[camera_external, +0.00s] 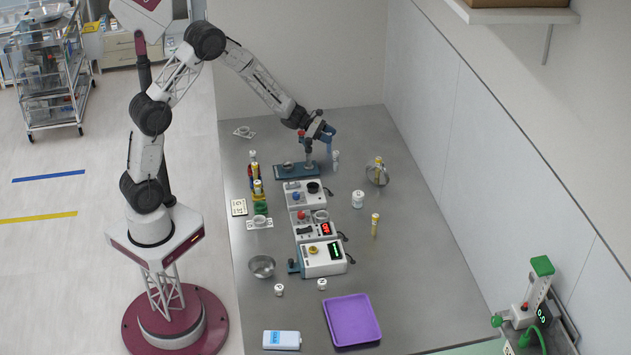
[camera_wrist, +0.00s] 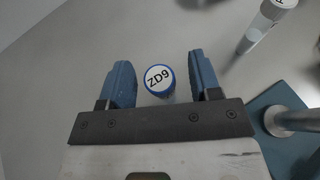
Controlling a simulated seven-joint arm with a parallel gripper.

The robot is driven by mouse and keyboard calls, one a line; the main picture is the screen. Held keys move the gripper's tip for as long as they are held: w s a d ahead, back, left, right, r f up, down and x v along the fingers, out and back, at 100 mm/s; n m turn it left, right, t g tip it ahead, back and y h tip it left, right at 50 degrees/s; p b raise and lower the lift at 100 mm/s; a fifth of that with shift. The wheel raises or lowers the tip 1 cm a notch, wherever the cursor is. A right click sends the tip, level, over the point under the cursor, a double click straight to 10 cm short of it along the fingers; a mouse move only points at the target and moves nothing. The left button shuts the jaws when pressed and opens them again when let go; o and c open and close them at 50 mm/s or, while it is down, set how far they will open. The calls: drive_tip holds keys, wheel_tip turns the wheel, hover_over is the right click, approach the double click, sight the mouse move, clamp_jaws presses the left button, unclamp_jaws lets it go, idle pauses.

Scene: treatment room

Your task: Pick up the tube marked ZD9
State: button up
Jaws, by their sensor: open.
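The tube marked ZD9 (camera_wrist: 158,80) shows in the wrist view end-on, with a white round label and a blue rim. It sits between the two blue fingers of my gripper (camera_wrist: 162,72), with a gap on each side. My gripper is open and empty. In the external view my gripper (camera_external: 326,133) is over the far part of the bench. A pale tube (camera_external: 336,156) stands just below it there; I cannot tell whether it is ZD9. Another pale tube (camera_wrist: 262,26) with a partly cut-off label is at the upper right of the wrist view.
A blue-based stand (camera_external: 297,171) with a post is close beside my gripper; its post (camera_wrist: 295,121) shows in the wrist view. Several devices run down the bench. The right bench is mostly clear.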

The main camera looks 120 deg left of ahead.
drive_tip(key=shift+c, duration=0.5)
clamp_jaws()
drive_tip(key=shift+r, duration=5)
